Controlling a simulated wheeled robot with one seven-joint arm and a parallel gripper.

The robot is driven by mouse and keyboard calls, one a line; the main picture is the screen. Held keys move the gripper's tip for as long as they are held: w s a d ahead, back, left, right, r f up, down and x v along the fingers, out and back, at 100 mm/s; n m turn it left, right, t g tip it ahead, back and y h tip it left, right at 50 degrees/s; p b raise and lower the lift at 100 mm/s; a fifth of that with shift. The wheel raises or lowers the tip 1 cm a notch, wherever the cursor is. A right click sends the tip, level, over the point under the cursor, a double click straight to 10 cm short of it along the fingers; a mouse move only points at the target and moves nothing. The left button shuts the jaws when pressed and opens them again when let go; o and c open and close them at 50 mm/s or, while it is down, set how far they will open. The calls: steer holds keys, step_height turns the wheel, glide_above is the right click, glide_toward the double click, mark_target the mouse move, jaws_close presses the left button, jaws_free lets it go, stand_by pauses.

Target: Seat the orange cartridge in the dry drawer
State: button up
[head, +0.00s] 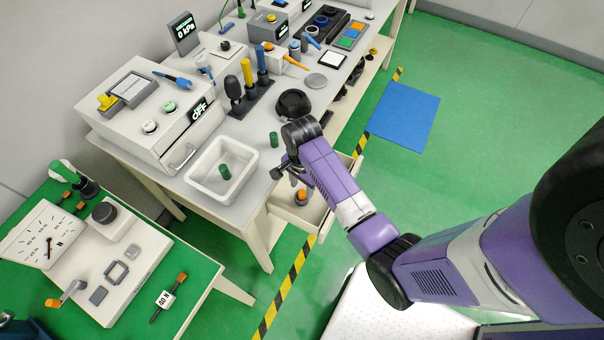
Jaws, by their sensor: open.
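A small orange cartridge (301,195) shows just below my gripper, at the pulled-out pale drawer (314,217) under the front edge of the bench. It looks upright and inside the drawer's outline, but I cannot tell whether it is fully seated. My gripper (287,176) is open, just above and slightly left of the cartridge, and appears apart from it. My arm covers much of the drawer's right part and interior. No label on the drawer can be read.
A white tray (191,178) with a green cylinder (225,172) stands on the bench to the left. Another green cylinder (273,139) and a black bowl (293,104) are near my wrist. A green-topped table (196,291) stands at lower left. Green floor is clear beyond the blue mat (404,115).

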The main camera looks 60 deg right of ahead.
mark_target(302, 192)
step_height(302, 192, up, 9)
steer(key=s+a+f+n+t+h, duration=0.2)
steer(key=s+a+f+n+t, duration=0.2)
steer(key=s+a+n+t, duration=0.4)
steer(key=s+a+r+n+t, duration=0.2)
steer(key=s+a+r+n, duration=0.1)
steer(key=r, duration=0.4)
steer(key=s+a+r+n+t+y, duration=0.1)
steer(key=s+a+r+n, duration=0.3)
steer(key=r, duration=0.4)
steer(key=s+a+r+n+t+y, duration=0.1)
steer(key=s+a+r+n+t, duration=0.2)
steer(key=r, duration=0.5)
steer(key=shift+s+a+n+t, duration=0.25)
steer(key=shift+a+n+t, duration=0.25)
steer(key=shift+n, duration=0.4)
